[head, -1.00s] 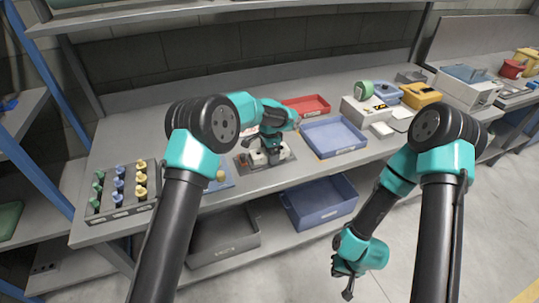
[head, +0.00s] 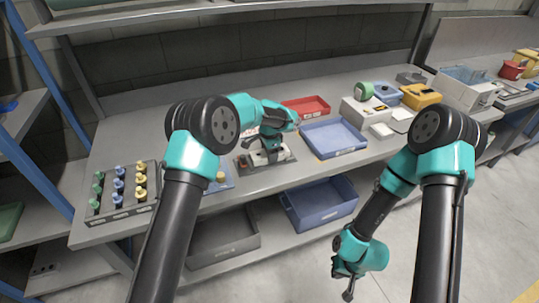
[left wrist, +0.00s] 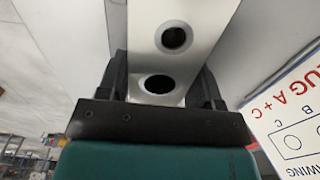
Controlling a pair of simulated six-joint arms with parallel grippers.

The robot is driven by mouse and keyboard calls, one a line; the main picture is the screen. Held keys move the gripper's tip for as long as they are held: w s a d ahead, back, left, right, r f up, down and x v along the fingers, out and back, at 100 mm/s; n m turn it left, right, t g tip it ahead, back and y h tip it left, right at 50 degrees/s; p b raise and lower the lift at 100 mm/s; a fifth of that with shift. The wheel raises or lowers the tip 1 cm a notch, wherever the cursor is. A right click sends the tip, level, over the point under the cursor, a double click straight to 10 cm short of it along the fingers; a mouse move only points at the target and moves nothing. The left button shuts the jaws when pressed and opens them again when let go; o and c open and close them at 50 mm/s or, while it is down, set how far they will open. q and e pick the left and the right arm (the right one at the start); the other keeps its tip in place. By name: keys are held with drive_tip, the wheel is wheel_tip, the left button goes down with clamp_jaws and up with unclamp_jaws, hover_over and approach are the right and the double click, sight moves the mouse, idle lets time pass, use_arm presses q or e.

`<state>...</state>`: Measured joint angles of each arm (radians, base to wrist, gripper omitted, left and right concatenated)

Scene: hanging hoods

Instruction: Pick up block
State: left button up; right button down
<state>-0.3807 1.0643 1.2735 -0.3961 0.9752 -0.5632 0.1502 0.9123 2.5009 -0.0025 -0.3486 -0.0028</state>
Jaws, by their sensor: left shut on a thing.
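A pale grey block (left wrist: 168,61) with two dark round holes fills the space between the black fingers of my left gripper (left wrist: 160,84) in the left wrist view. The fingers press on its two sides. In the head view my left gripper (head: 266,148) is low over a grey fixture plate (head: 285,165) on the bench. The arm and gripper hide much of the block there, and I cannot tell whether it touches the plate. My right gripper (head: 346,280) hangs empty in front of the bench, its finger gap unclear.
A rack of blue, green and yellow plugs (head: 120,211) stands at the left. A blue tray (head: 334,152) and a red tray (head: 306,115) lie right of and behind the fixture. A printed card (left wrist: 294,110) reading "PLUG A + C" is beside the left gripper.

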use_arm(q)
drive_tip(key=shift+r, duration=0.15)
wheel_tip(320, 180, up, 10)
idle(0.4)
idle(0.5)
